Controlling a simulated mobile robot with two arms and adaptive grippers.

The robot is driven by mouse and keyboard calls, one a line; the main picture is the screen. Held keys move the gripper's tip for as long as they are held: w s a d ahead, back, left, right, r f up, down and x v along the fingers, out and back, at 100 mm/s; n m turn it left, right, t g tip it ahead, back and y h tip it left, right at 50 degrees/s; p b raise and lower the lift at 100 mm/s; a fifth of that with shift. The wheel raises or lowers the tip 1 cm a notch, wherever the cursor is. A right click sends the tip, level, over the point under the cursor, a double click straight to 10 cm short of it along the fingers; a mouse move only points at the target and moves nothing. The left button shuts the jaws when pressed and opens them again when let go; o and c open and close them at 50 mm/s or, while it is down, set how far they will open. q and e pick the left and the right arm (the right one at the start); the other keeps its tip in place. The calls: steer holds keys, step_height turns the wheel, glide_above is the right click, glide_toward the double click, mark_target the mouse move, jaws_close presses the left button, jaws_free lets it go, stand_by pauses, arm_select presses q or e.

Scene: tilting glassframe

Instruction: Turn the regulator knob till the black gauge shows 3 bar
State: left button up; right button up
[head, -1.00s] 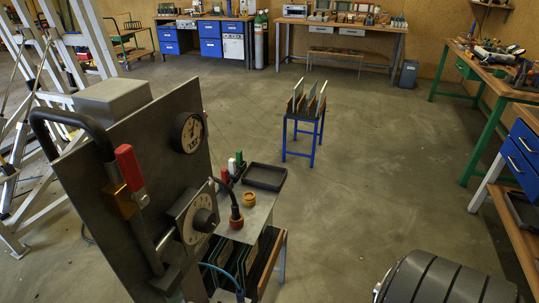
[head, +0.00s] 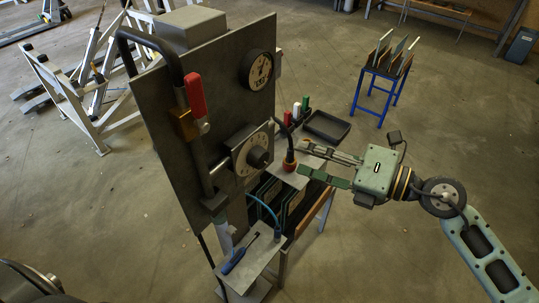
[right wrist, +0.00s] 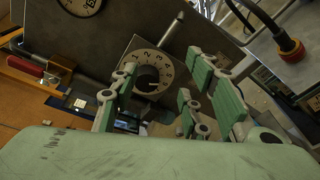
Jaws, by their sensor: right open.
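The regulator knob (head: 258,157) is black and sits on a pale numbered dial plate (head: 240,160) on the upright grey panel (head: 210,100). In the right wrist view the knob (right wrist: 147,80) shows between and beyond my fingers. The round black-rimmed gauge (head: 260,69) is higher on the panel; its reading is too small to tell. It is cut off at the top of the right wrist view (right wrist: 80,4). My right gripper (head: 301,159) is open and empty, to the right of the knob and apart from it, fingers pointing at the panel. My left gripper is out of view.
A red-handled lever (head: 196,95) sticks up left of the knob. A black cable with a red-ringed plug (head: 290,161) stands beside my fingers. A black tray (head: 327,126) lies behind. A blue-handled screwdriver (head: 235,262) lies on a low shelf.

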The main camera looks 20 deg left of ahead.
mark_target(263, 159)
steer(key=s+a+r+n+g+h, duration=0.1)
steer(key=s+r+n+h, duration=0.1)
steer(key=s+n, duration=0.25)
steer(key=p+x, duration=0.2)
steer(key=x, duration=0.5)
steer(key=shift+s, duration=0.2)
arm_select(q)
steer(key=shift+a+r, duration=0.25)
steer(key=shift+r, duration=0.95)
arm_select(e)
steer(key=shift+a+f, duration=0.15)
steer(key=shift+a, duration=0.15)
steer(key=shift+c, duration=0.5)
steer(key=shift+w, duration=0.1)
steer(key=c, duration=0.9)
